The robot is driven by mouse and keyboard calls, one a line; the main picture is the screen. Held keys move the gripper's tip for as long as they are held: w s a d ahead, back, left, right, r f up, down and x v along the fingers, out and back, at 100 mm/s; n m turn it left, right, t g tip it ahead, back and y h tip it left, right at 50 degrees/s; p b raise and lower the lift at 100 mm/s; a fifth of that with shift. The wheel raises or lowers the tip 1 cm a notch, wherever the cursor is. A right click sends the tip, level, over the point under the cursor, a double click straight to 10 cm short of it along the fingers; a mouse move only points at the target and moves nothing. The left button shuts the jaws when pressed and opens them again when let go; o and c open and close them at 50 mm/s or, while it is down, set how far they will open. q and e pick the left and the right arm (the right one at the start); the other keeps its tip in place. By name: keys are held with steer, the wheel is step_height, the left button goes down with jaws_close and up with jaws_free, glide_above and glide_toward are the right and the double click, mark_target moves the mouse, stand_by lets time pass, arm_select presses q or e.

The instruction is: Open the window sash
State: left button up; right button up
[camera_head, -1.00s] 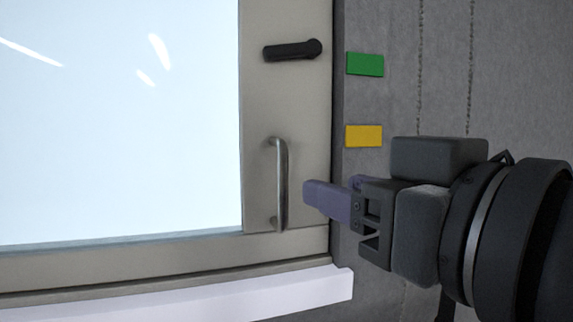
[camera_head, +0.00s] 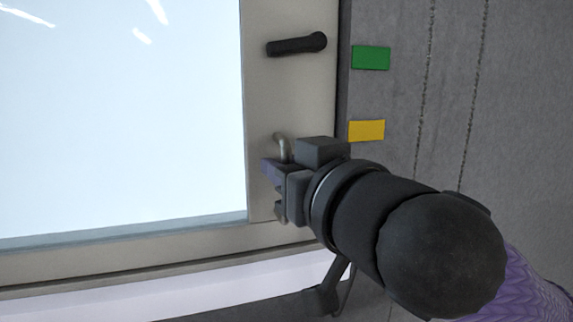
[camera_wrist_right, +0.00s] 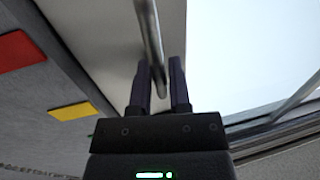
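The window sash (camera_head: 290,95) has a pale frame around a bright pane. A black lever handle (camera_head: 290,46) on it points left, nearly level. Below it is an upright metal pull handle (camera_head: 281,140), mostly hidden behind my right gripper (camera_head: 269,173). In the right wrist view the pull handle's bar (camera_wrist_right: 151,40) runs down between the two fingers of my right gripper (camera_wrist_right: 161,88). The fingers stand apart on both sides of the bar, with a gap visible on the right side. My left gripper is not in view.
A green tag (camera_head: 371,57) and a yellow tag (camera_head: 366,131) are on the grey wall (camera_head: 410,90) right of the window. A pale sill (camera_head: 150,300) runs below the sash. Two thin chain-like lines hang down the wall.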

jaws_close()
stand_by(1.1)
